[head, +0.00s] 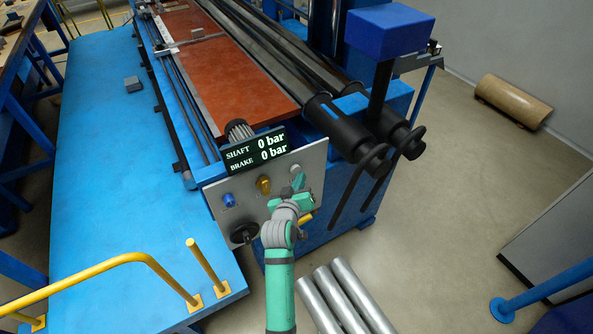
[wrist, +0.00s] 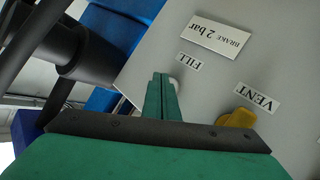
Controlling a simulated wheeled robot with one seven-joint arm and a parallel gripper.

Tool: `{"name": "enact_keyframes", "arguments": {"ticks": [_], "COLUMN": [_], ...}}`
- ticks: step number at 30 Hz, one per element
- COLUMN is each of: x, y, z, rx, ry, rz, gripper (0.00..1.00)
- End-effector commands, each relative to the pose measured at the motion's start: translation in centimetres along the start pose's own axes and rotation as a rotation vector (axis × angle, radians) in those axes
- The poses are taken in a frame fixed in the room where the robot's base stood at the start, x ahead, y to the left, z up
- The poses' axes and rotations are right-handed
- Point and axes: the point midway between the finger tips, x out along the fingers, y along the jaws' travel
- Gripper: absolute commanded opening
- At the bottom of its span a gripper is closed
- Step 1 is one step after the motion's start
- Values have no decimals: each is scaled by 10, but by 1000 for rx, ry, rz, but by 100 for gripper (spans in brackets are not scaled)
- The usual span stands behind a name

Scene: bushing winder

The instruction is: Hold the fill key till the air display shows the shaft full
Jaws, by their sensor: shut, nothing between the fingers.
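The air display (head: 258,149) on the machine's end reads SHAFT 0 bar and BRAKE 0 bar. My green gripper (head: 299,181) is at the grey control panel (head: 212,192), its fingers shut and empty. In the wrist view the shut fingertips (wrist: 161,77) point at the panel beside the FILL label (wrist: 190,63). A pale key (wrist: 174,84) shows partly behind the fingers there; the rest is hidden. I cannot tell whether the fingers touch or press it. The yellow VENT key (wrist: 239,118) is to the right of the fingers, apart from them.
The panel also carries a blue knob (head: 229,200), a brass knob (head: 263,184) and a black handwheel (head: 244,233). A BRAKE 2 bar plate (wrist: 215,34) is near FILL. Black shaft ends (head: 372,160) jut out at right. Metal tubes (head: 345,298) lie below; a yellow rail (head: 120,261) stands left.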

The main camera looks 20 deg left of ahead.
Motion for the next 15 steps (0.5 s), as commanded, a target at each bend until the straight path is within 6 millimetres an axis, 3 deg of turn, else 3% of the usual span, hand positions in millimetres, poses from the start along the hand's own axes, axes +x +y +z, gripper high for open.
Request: {"name": "enact_keyframes", "arguments": {"ticks": [15], "x": [6], "y": [-4], "z": [-4], "rx": [0], "ry": [0], "rz": [0], "gripper": [0]}}
